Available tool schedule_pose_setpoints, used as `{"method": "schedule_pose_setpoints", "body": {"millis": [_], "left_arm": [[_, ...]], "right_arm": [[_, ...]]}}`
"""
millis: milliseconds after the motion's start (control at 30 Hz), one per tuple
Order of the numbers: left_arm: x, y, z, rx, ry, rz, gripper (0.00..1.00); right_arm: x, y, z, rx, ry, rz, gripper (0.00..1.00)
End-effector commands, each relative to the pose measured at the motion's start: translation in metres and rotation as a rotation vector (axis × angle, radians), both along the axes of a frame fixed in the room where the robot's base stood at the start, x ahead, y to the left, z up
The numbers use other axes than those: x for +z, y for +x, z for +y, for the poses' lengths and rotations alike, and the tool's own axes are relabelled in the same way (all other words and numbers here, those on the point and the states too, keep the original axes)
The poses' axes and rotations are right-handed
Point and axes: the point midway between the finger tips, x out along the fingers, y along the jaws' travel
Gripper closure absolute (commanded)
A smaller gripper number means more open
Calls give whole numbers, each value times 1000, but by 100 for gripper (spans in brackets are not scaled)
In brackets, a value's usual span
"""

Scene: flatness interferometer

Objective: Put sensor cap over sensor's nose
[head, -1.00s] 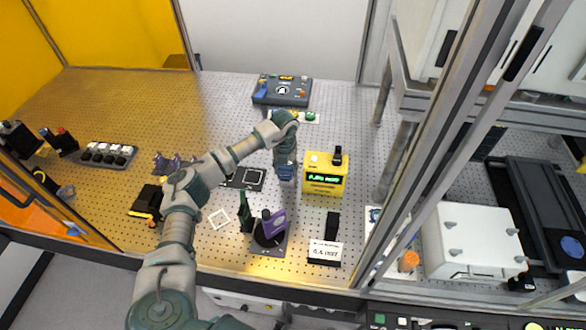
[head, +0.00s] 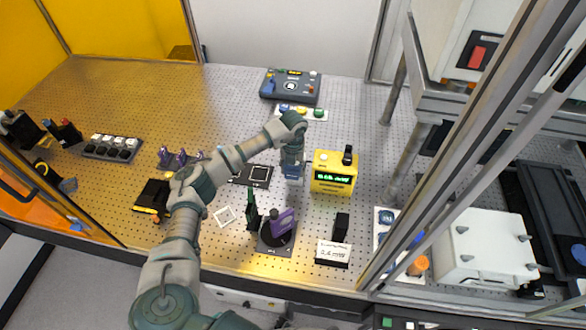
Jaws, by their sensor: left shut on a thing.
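My left gripper (head: 292,174) points down over the perforated bench, just left of the yellow meter (head: 334,181) with its green lit display. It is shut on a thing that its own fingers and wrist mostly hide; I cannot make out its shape. A small black piece (head: 347,155) stands upright on top of the yellow meter. A black block (head: 341,226) stands in front of the meter, behind a white card with a mW reading. I cannot tell for sure which piece is the sensor or its cap. My right gripper is out of view.
A purple-handled piece on a dark round base (head: 276,235) stands in front of my gripper. A dark square plate (head: 256,174) lies to its left. A control box (head: 290,85) and a button strip (head: 302,112) stand behind. A metal frame post closes off the right side.

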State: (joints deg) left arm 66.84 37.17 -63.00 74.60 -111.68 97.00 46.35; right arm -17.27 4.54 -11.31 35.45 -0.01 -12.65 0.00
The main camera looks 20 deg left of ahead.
Motion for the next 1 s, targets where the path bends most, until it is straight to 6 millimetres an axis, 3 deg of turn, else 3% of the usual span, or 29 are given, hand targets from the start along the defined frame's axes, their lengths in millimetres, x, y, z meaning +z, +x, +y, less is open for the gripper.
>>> {"method": "schedule_pose_setpoints", "body": {"millis": [167, 833, 867, 967, 1000], "left_arm": [[-2, -1, 0, 2, 6, 1, 92], [-7, 0, 0, 1, 3, 1, 92], [-7, 0, 0, 1, 3, 1, 42], [-7, 0, 0, 1, 3, 1, 18], [-7, 0, 0, 1, 3, 1, 18]], "right_arm": [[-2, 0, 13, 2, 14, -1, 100], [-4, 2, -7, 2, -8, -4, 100], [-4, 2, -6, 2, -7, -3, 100], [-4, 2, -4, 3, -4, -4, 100], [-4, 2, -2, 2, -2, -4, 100]]}}
